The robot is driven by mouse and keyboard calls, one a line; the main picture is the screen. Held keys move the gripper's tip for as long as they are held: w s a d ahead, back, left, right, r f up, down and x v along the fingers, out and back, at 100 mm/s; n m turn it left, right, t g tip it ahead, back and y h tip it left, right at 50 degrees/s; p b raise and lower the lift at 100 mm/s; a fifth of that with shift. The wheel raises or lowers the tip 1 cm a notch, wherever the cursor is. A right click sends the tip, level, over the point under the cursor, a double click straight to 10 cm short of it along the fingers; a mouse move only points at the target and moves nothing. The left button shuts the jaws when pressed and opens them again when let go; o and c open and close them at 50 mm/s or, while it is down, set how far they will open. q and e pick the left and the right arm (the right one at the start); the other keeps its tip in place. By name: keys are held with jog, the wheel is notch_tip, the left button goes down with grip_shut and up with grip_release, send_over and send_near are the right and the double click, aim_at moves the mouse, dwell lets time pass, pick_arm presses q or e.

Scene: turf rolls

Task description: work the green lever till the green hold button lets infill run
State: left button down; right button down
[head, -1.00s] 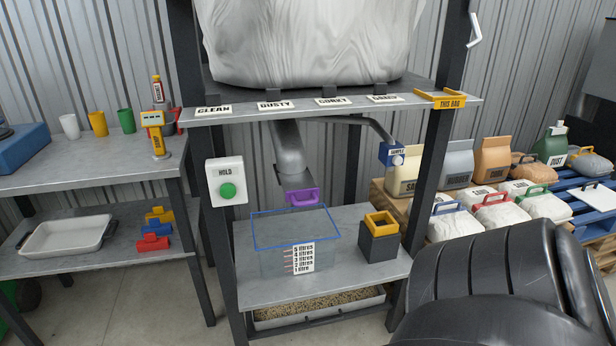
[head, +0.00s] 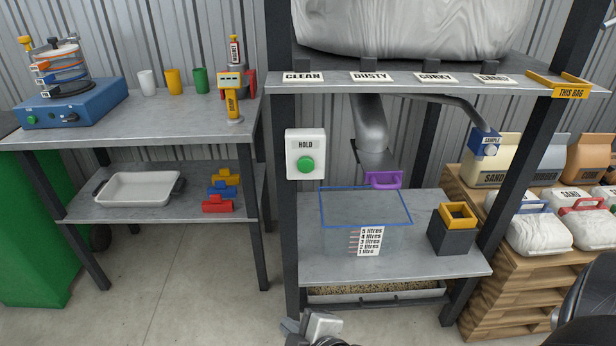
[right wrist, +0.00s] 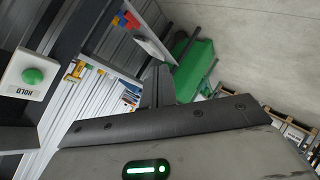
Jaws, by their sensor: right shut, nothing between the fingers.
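The green hold button (head: 306,165) sits on a white box marked HOLD (head: 305,142) on the rack's left front post. It also shows at the left of the right wrist view (right wrist: 33,76). A purple handle (head: 383,180) is at the grey spout (head: 372,135), above a clear blue-rimmed bin (head: 365,222) with litre marks. I see no green lever. My right gripper (head: 291,326) is at the bottom edge, below and apart from the button, shut and empty. It also shows in the right wrist view (right wrist: 157,85). My left gripper is out of view.
A shelf edge (head: 420,88) with labels runs above the button. A dark box with a yellow rim (head: 453,228) stands right of the bin. A side bench (head: 130,122) with cups is at left.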

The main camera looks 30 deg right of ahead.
aim_at(307, 167)
pick_arm(q)
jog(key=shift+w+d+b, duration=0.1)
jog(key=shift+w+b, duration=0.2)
jog(key=shift+b, duration=0.3)
pick_arm(e)
jog(key=w+d+r+n+t+h, duration=0.1)
jog(key=w+d+r+n+h, duration=0.3)
jog(key=r+n, duration=0.3)
jog(key=w+d+r+n+t+h, duration=0.2)
jog(key=w+d+r+n+h, duration=0.2)
jog(key=n, duration=0.8)
notch_tip(307, 167, up, 3)
jog(key=shift+w+d+r+h, duration=0.15)
jog(key=shift+w+d+h, duration=0.2)
jog(key=shift+d+h, duration=0.7)
jog(key=shift+w, duration=0.1)
jog(key=shift+t, duration=0.3)
jog(key=x, duration=1.3)
jog(key=shift+w+d, duration=0.15)
jog(key=shift+w, duration=0.15)
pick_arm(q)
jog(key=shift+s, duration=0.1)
